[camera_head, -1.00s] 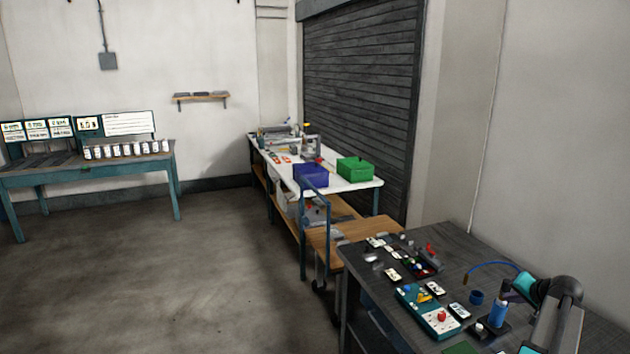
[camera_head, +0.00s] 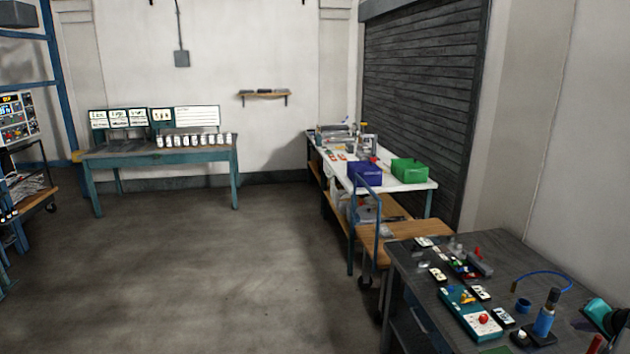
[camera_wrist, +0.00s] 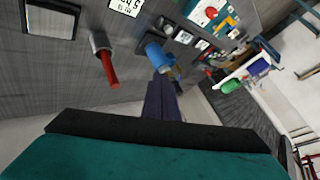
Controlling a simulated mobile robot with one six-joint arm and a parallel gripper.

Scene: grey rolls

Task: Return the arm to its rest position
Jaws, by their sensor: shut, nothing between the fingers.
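My gripper (camera_wrist: 162,100) shows in the wrist view as a narrow dark shape beyond the black and teal wrist body. Its fingers are together and empty. The dark table (camera_wrist: 60,75) lies beyond it, seen at a tilt. A blue bottle (camera_wrist: 156,55) appears just past the fingertips in the picture; I cannot tell the gap. In the head view, a teal and dark part of my arm shows at the lower right edge, over the table's near right side. The fingers cannot be made out there.
The dark table (camera_head: 418,268) carries a teal board with a red button (camera_head: 482,318), a blue bottle (camera_head: 544,320) and cards. A red-handled tool (camera_wrist: 106,62) lies near the gripper in the wrist view. A white bench (camera_head: 414,186) stands behind. Open floor (camera_head: 200,270) lies left.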

